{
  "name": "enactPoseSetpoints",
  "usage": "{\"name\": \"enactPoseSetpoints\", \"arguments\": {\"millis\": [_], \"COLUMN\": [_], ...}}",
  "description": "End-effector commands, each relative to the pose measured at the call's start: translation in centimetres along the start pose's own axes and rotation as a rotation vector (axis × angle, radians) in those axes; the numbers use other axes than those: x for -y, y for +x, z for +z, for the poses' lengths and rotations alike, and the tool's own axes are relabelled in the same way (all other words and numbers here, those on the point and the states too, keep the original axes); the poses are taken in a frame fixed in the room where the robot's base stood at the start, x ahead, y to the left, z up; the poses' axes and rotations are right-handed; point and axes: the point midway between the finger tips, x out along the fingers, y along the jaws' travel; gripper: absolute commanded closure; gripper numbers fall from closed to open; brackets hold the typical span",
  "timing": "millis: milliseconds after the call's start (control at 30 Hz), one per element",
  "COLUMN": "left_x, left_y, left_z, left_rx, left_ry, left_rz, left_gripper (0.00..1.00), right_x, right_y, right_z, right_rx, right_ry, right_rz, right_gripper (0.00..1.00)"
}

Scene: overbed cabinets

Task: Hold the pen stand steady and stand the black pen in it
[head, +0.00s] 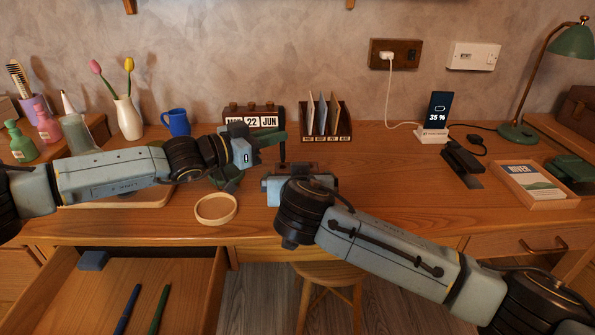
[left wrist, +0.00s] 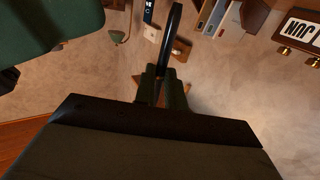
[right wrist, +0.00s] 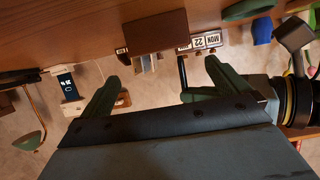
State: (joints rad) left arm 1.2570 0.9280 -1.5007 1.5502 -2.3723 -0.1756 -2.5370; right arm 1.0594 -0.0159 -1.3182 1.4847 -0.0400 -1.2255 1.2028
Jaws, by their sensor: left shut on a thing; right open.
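The black pen (head: 282,149) is held by my left gripper (head: 280,138), which is shut on it. The pen points roughly upright above the desk; it also shows between the fingers in the left wrist view (left wrist: 173,30). The pen stand, a brown wooden block (head: 303,166), sits on the desk just right of the pen, partly hidden by my right gripper. In the right wrist view the stand (right wrist: 155,32) lies beyond the fingertips of my right gripper (right wrist: 155,80), which is open with its fingers apart. The pen looks apart from the stand.
Behind are a calendar (head: 253,118) and a letter rack (head: 326,122). A round wooden ring or dish (head: 215,209) lies front left. An open drawer (head: 175,278) holds a blue pen (head: 127,309) and a green pen (head: 158,309).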

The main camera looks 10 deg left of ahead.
Motion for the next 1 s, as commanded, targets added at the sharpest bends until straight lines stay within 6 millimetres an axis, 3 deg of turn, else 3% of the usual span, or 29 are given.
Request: {"name": "enactPoseSetpoints", "arguments": {"millis": [500,1000], "left_x": [0.0,0.0], "left_y": [0.0,0.0], "left_z": [0.0,0.0], "left_rx": [0.0,0.0], "left_ry": [0.0,0.0], "left_rz": [0.0,0.0], "left_gripper": [1.0,1.0], "right_x": [0.0,0.0], "right_y": [6.5,8.2], "right_z": [-0.1,0.0], "right_rx": [0.0,0.0], "right_ry": [-0.001,0.001], "right_rz": [0.001,-0.001], "right_gripper": [0.0,0.0]}}
